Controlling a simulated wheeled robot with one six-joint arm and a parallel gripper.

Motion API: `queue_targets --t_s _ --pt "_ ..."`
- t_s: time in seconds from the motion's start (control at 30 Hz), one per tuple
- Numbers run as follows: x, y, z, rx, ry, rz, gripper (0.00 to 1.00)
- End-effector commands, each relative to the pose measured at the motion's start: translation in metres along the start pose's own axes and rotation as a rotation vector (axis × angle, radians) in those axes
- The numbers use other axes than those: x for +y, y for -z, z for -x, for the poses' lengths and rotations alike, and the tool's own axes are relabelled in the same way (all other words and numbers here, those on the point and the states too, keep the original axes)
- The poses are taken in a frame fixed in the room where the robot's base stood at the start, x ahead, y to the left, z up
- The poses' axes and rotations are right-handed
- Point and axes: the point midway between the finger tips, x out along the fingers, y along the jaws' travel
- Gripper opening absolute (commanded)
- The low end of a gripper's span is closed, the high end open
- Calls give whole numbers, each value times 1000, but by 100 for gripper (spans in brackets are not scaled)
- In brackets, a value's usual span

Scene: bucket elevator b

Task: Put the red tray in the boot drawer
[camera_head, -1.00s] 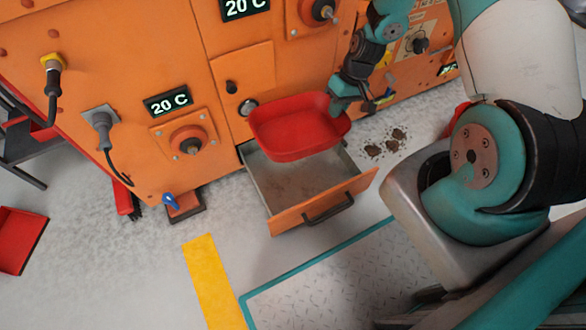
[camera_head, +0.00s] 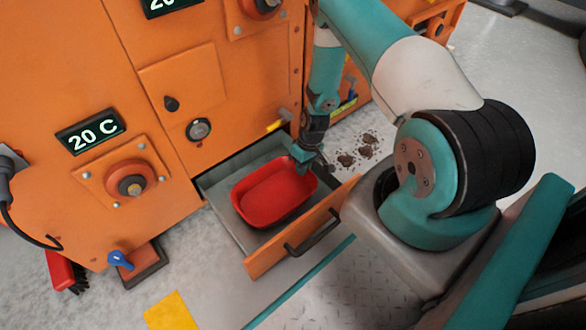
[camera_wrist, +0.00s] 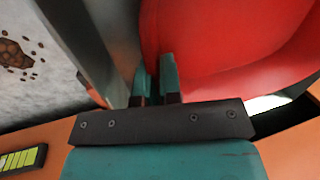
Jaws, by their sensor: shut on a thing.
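The red tray (camera_head: 272,192) is inside the open boot drawer (camera_head: 226,212), level as far as I can see, within the drawer's walls. I cannot tell whether it rests on the drawer floor. My gripper (camera_head: 306,157) is shut on the tray's rim at its back right, beside the drawer's right wall. In the wrist view, my gripper's teal fingers (camera_wrist: 157,82) pinch the edge of the red tray (camera_wrist: 235,40). The grey drawer wall runs just left of the fingers there. The drawer has an orange front with a dark handle (camera_head: 313,233).
The orange machine (camera_head: 235,70) rises behind the drawer. Brown crumbs (camera_head: 357,150) lie on the floor right of it. A red brush (camera_head: 66,272) and a blue-knobbed block (camera_head: 138,262) stand at the lower left. A yellow floor strip (camera_head: 172,312) is in front.

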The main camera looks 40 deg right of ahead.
Motion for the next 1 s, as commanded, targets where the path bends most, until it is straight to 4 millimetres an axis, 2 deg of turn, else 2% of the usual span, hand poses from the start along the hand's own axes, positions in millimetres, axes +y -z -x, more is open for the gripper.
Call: queue_targets --t_s 0.13,0.33,0.4,0.87,0.9,1.0 --pt "2 8 -7 2 -1 2 0" --pt "4 46 -8 4 -2 6 0" --pt "5 41 -15 -1 1 1 0" --pt "6 41 -18 -1 1 2 0" --pt "6 41 -17 0 0 2 12" --pt "6 41 -17 0 0 2 31"
